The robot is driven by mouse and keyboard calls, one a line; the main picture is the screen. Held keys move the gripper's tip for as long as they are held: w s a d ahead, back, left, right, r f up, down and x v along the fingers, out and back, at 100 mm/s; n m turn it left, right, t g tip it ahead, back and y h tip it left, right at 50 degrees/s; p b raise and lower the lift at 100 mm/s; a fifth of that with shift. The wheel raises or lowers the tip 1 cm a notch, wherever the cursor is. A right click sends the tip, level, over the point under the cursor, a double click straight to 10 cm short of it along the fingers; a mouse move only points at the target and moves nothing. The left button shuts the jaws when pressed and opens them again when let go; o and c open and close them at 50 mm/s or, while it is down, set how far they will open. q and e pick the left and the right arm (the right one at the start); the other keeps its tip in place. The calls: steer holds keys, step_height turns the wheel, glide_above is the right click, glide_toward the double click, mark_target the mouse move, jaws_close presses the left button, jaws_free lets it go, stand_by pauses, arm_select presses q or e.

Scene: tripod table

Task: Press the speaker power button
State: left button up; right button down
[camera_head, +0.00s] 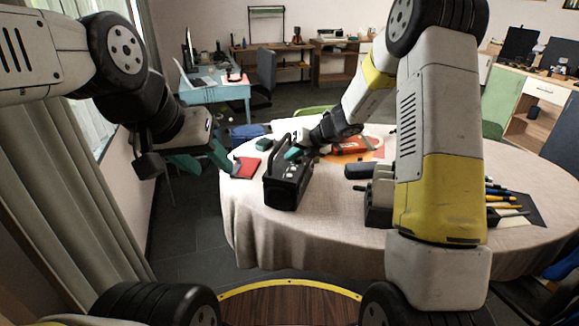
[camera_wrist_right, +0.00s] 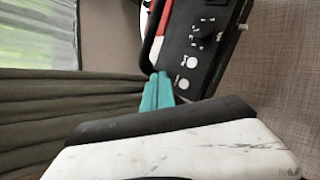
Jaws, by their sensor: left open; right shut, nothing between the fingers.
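The black speaker (camera_head: 287,187) stands on the round table near its left edge, with a carry handle on top. In the right wrist view, its control panel (camera_wrist_right: 212,42) shows a dark knob (camera_wrist_right: 203,31) and two pale round buttons, one (camera_wrist_right: 190,62) above the other (camera_wrist_right: 183,84). My right gripper (camera_head: 293,153) is shut and empty at the top of the speaker. Its teal fingertips (camera_wrist_right: 158,78) are beside the panel, close to the lower button; I cannot tell whether they touch. My left gripper (camera_head: 203,160) is open and empty, left of the table.
The round table (camera_head: 330,232) has a light cloth. A red book (camera_head: 246,167) lies left of the speaker, and an orange-red item (camera_head: 350,146) lies behind it. Dark blocks and several pens (camera_head: 502,196) are on the right. The cloth in front of the speaker is clear.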

mark_target(292, 178)
steer(key=shift+f, duration=2)
steer(key=shift+f, duration=0.1)
stand_by(0.4)
steer(key=shift+f, duration=0.3)
steer(key=shift+f, duration=0.4)
stand_by(0.6)
steer(key=shift+r, duration=0.8)
steer(key=shift+r, duration=0.1)
steer(key=shift+r, duration=2.4)
